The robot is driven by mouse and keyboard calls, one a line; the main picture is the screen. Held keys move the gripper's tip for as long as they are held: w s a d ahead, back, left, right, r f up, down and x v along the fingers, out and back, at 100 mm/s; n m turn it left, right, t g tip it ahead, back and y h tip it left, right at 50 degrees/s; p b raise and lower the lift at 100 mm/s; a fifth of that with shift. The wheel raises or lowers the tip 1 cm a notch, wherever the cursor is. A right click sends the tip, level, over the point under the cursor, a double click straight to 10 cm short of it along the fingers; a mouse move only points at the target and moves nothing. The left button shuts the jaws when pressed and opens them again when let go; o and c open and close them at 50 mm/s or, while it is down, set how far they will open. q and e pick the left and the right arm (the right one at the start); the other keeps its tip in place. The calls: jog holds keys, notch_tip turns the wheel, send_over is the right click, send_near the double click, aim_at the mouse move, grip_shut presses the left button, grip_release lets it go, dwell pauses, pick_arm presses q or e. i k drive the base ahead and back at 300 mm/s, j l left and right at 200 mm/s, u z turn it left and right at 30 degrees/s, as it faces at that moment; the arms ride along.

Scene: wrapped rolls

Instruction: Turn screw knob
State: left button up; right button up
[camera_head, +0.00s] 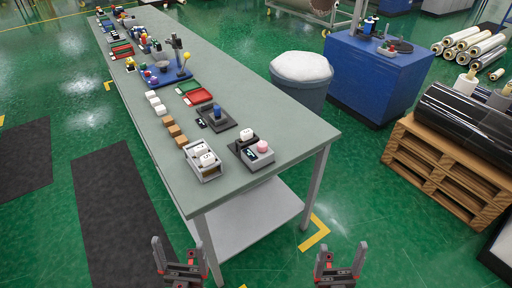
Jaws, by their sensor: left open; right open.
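A dark base with a blue upright knob (217,113) stands on the long grey table (290,115). Nearer the table's front end is a grey box with a round pink knob (263,146) and a small dark display. Which of these is the screw knob I cannot tell. My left gripper (178,248) is open and empty at the bottom of the view, in front of the table's near end. My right gripper (341,250) is open and empty at the bottom right, beyond the table's front corner. Both are well apart from the knobs.
A grey tray with white blocks (207,174) sits at the near left table edge, with brown blocks (174,131) behind it. Red trays (200,96) and a blue board (164,80) lie farther back. A white-topped bin (301,67) and a wooden pallet (440,178) stand right.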

aim_at(261, 146)
jog(key=i+l+u, duration=0.2)
jog(key=l, duration=0.15)
jog(key=i+l+u, duration=0.2)
jog(key=l, duration=0.2)
jog(key=l+u, duration=0.2)
jog(key=l, duration=0.2)
jog(key=i, duration=0.05)
